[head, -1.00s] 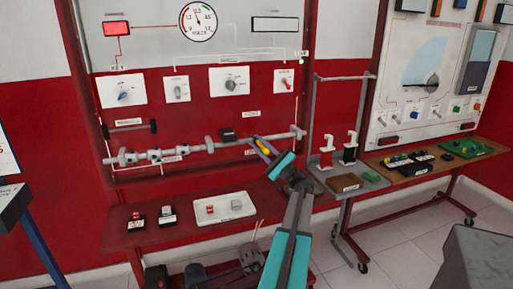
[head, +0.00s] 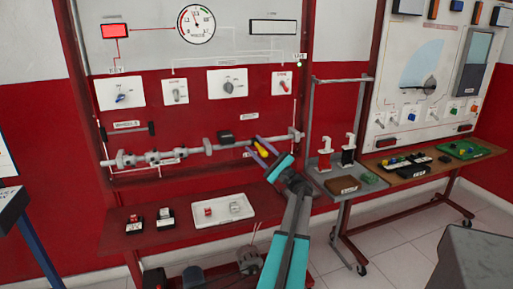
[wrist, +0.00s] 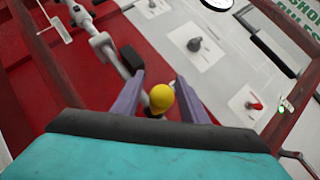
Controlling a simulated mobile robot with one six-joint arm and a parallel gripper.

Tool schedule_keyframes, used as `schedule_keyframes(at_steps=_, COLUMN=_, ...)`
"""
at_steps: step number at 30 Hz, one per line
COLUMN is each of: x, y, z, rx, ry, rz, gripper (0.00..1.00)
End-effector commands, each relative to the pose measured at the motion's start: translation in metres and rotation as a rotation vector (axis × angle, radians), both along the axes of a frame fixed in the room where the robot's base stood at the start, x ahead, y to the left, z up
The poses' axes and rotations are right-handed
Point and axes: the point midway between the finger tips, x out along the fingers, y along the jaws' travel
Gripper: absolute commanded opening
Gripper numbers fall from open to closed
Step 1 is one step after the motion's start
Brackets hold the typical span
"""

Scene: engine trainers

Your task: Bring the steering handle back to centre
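The yellow round knob (head: 261,150), which looks like the end of the steering handle, is in front of the shaft with its white parts (head: 165,155) on the red panel. My gripper (head: 265,146) is at this knob, with its purple fingers spread. In the wrist view the yellow knob (wrist: 162,98) sits between the two fingers (wrist: 158,85), with a gap visible on each side. A short dark stem shows under the knob; the rest of the handle is hidden. I cannot read the handle's centre mark.
A black block (head: 224,136) sits above the shaft, left of the gripper. A shelf below holds small dark boxes (head: 165,217) and a white tray (head: 222,217). A metal rack (head: 338,80) stands close on the right. Knobs and a red switch (head: 284,87) are above.

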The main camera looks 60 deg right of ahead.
Motion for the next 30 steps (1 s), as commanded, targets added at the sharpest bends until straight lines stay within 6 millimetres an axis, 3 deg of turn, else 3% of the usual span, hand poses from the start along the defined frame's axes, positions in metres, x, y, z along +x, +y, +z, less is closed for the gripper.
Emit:
schedule_keyframes(at_steps=8, x=-0.025, y=0.005, z=-0.016, rx=0.001, ry=0.0, rz=-0.002, gripper=0.4)
schedule_keyframes(at_steps=24, x=-0.098, y=0.017, z=-0.057, rx=0.001, ry=-0.001, rz=-0.002, gripper=0.4)
schedule_keyframes(at_steps=30, x=-0.112, y=0.02, z=-0.065, rx=0.0, ry=0.0, rz=0.0, gripper=0.4)
